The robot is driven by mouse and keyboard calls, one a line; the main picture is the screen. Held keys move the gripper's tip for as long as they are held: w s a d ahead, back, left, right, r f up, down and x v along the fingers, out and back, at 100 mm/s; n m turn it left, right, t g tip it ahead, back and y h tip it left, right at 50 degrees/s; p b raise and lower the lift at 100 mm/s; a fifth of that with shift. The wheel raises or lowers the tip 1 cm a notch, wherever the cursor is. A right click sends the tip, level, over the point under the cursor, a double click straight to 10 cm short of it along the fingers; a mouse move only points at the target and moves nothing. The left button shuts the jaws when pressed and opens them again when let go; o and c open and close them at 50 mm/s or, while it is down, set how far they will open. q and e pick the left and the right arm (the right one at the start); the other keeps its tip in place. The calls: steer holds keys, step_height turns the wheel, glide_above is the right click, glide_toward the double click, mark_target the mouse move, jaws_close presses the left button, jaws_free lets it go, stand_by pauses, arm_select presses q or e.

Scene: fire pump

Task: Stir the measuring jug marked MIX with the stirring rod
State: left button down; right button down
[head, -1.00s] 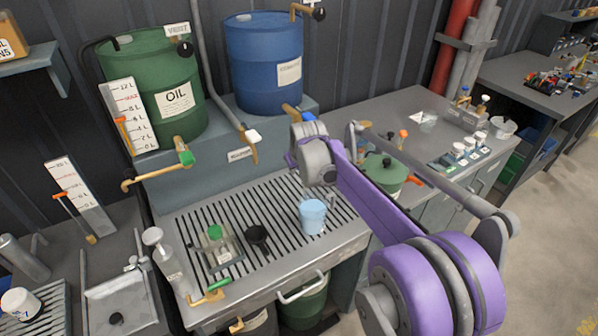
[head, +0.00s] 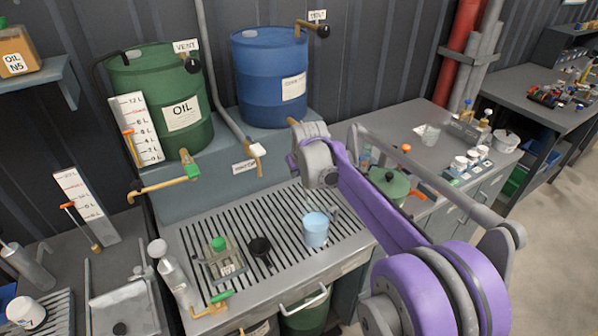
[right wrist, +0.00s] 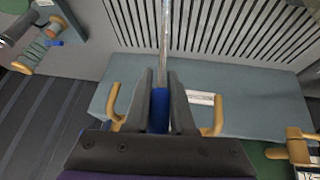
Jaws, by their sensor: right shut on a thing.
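My right gripper (right wrist: 161,82) is shut on the blue handle of the stirring rod (right wrist: 164,38); its thin, pale shaft points away past the fingertips. In the head view my purple right arm reaches over the bench, but the fingers and the rod cannot be made out there. A light blue jug or cup (head: 315,229) stands upright on the slotted drain grate, below my right wrist. A clear vessel (head: 430,134) stands on the right bench. I cannot read a MIX mark on either. My left gripper is not in view.
Behind stand the green OIL drum (head: 160,100) and the blue drum (head: 268,80), with protruding taps.

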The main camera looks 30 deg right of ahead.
steer(key=shift+r, duration=0.1)
step_height(320, 180, up, 5)
steer(key=shift+f, duration=0.1)
stand_by(0.6)
stand_by(0.7)
